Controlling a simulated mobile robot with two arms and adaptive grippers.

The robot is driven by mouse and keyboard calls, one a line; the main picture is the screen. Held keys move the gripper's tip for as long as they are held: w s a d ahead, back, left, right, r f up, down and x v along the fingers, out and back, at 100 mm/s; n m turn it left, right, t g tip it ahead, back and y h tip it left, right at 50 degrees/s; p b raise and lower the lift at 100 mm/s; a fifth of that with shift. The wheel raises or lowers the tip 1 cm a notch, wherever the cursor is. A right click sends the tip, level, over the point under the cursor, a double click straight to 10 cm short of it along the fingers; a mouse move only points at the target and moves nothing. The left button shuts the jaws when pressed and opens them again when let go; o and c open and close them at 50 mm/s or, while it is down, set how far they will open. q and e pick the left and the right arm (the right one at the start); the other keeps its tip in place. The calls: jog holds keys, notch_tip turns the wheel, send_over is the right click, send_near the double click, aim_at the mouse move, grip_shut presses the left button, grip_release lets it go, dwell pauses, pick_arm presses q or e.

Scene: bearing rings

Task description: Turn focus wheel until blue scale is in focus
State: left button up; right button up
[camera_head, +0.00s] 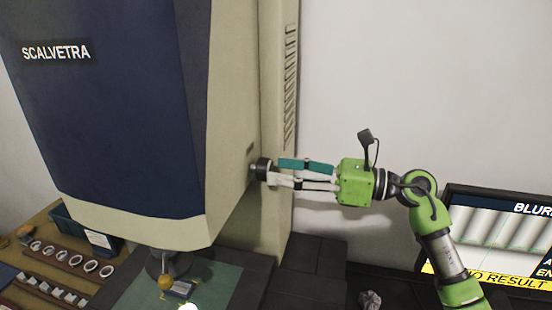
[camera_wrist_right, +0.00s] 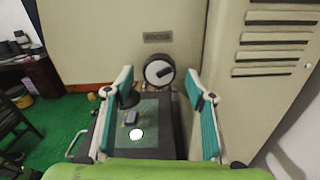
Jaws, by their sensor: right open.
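The focus wheel (camera_head: 262,168) is a dark round knob on the right side of the big blue and beige SCALVETRA machine (camera_head: 130,130). In the wrist view the wheel appears between the two fingertips; contact cannot be told. The screen (camera_head: 497,238) at the right shows blurred greyish streaks, "BLUR" cut off by the picture edge, and "NO RESULT". My left gripper is not in view.
A small dark block (camera_head: 183,288) lies on the green stage (camera_head: 222,285) under the machine's lens. Rings and other small parts sit on a wooden rack (camera_head: 62,262) at the left. A vented beige column (camera_head: 278,90) stands behind the wheel.

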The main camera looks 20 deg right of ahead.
jog(key=shift+p+x, duration=0.3)
jog(key=shift+x, duration=0.8)
jog(key=c, duration=1.1)
